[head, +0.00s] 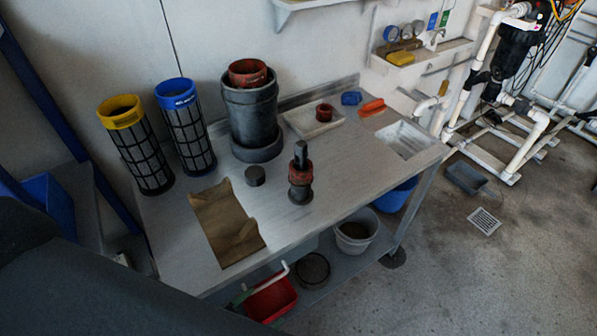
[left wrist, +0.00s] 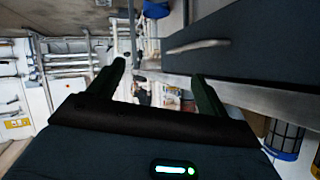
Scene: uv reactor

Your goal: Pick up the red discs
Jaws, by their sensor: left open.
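In the head view, red disc-like parts (head: 300,172) are stacked around a dark upright post (head: 301,152) near the front middle of the metal table (head: 185,232). A smaller red round piece (head: 324,112) sits on a pale tray (head: 302,120) behind it. A red ring (head: 248,70) sits in the top of the large grey cylinder (head: 252,112). I cannot tell which of these are single discs. My left gripper (left wrist: 157,72) is open in the left wrist view, with nothing between its fingers, away from the red parts. My right gripper is not in view.
Yellow-topped (head: 138,145) and blue-topped (head: 187,128) mesh filters stand at the table's left. Brown paper (head: 228,222) lies in front, near a dark puck (head: 255,176). A blue piece (head: 351,98) and orange piece (head: 372,107) lie behind a sink (head: 404,139). The table's front right is clear.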

